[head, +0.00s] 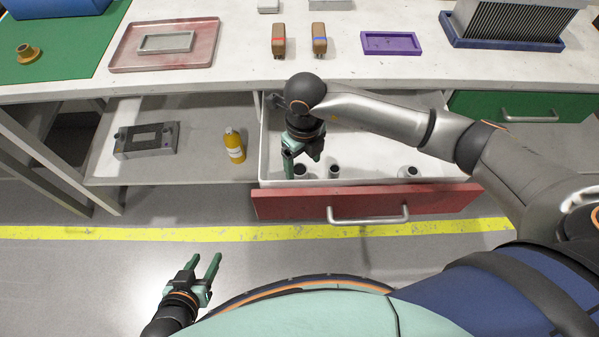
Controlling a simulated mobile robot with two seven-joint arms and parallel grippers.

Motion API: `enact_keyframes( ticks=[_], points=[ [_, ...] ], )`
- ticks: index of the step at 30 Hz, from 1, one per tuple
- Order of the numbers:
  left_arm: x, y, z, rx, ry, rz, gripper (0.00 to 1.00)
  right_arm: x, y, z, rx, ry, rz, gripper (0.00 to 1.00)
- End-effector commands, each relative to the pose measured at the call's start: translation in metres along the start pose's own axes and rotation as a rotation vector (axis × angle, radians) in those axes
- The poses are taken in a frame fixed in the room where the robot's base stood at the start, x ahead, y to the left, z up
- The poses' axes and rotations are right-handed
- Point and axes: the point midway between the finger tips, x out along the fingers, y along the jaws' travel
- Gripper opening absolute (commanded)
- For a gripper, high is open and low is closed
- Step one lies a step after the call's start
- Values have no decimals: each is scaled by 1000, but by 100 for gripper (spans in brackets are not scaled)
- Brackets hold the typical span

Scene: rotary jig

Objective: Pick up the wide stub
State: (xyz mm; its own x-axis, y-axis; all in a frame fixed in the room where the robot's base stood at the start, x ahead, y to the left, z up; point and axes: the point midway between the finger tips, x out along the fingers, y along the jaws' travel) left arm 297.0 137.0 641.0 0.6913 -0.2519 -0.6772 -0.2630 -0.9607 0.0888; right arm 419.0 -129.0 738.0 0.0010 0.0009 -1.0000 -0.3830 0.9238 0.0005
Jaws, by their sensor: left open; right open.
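Several small grey stubs with dark tops stand in the open red-fronted drawer (368,204). One stub (300,171) is at the left, one (334,171) is just right of it, and one (409,172) stands apart further right. The right one looks broadest, but I cannot tell for sure which is the wide stub. My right gripper (291,172) is open and points down into the drawer's left end, close beside the left stub. Its wrist hides part of the drawer. My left gripper (206,262) is open and empty, low over the floor.
The white worktop (225,78) runs above the drawer. A lower shelf (200,165) left of the drawer holds a yellow bottle (234,145) and a grey fixture block (146,140). A closed green drawer (525,108) is at right. The drawer's middle has bare room.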

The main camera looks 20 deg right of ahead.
Motion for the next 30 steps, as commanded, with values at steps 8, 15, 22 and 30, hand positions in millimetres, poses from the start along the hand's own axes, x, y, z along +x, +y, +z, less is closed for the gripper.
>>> enact_keyframes(
  ticks=[8,15,22,30],
  points=[
    [3,1,-6,4,14,4,50,41,6,4,0,3,1,81],
    [4,1,-10,6,18,6,50,47,6,5,-1,1,-1,81],
    [4,2,-10,7,18,6,50,46,6,5,-1,1,-1,64],
    [4,2,-8,6,18,7,50,46,6,5,0,1,-1,34]
  ],
)
